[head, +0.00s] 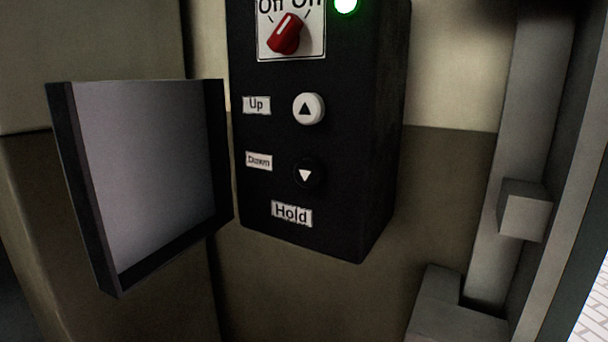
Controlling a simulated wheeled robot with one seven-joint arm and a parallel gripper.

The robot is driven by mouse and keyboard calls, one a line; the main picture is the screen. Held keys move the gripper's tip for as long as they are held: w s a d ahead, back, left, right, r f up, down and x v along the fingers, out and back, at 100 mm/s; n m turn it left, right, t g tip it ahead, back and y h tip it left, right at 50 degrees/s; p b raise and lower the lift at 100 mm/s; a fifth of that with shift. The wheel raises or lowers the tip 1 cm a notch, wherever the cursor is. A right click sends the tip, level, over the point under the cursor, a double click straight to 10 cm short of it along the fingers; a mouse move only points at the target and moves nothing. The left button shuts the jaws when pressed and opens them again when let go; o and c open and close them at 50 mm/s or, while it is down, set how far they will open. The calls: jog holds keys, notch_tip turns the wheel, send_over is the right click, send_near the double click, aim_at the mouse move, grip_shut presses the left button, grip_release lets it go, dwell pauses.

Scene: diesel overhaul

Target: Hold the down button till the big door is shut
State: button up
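The black control box (345,170) is fixed to the wall in the middle of the head view. Its down button (306,172) is dark with a white triangle pointing down, beside a "Down" label (259,161). The white up button (309,108) is above it, beside an "Up" label. A "Hold" label (291,214) is below. A red switch (286,34) and a lit green lamp (346,4) are at the top. I cannot identify the big door for sure in this view. My gripper is not in view, and nothing covers the down button.
An open cover (150,170) with a dark rim sticks out at the left of the control box. A grey metal frame (520,110) with a small block (524,211) stands at the right. Pale brickwork (594,310) shows at the lower right edge. The space before the buttons looks clear.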

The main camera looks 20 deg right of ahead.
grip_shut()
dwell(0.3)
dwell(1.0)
